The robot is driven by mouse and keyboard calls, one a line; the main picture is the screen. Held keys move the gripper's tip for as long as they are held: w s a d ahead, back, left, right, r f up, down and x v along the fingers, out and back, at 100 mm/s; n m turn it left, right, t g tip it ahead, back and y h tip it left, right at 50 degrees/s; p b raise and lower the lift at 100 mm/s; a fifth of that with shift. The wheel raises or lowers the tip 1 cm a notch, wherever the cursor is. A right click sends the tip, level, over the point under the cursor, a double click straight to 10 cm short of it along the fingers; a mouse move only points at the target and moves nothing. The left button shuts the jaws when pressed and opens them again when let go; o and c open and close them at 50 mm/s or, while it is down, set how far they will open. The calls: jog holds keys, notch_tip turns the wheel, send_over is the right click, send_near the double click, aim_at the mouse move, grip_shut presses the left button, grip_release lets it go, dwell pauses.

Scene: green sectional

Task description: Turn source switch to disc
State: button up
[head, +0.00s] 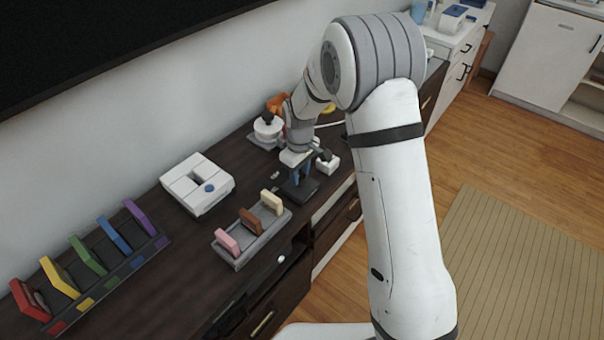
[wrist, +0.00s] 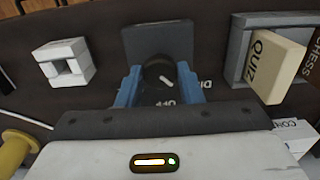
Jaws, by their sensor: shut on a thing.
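The source switch is a dark box (wrist: 137,37) with a round black knob (wrist: 158,71) on its face. A short white mark on the knob points toward the lower right in the wrist view, between the "OFF" label below and a partly hidden label at the right, of which "DI" shows. My gripper (wrist: 157,88) has its two blue fingers shut on the knob, one on each side. In the head view my gripper (head: 298,172) reaches down onto the switch box (head: 303,191) on the dark cabinet top.
A rack (head: 240,257) with pink, brown and cream "QUIZ" (wrist: 275,66) pieces stands close to the switch. A small white block (wrist: 64,63) stands on the other side. A white box (head: 197,184) and a rack of coloured pieces (head: 100,285) stand farther left.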

aim_at(300, 176)
dwell(0.5)
jog(key=o, duration=1)
jog(key=shift+c, duration=0.2)
jog(key=shift+r, duration=0.1)
notch_tip(300, 176, up, 8)
jog(key=shift+f, duration=0.2)
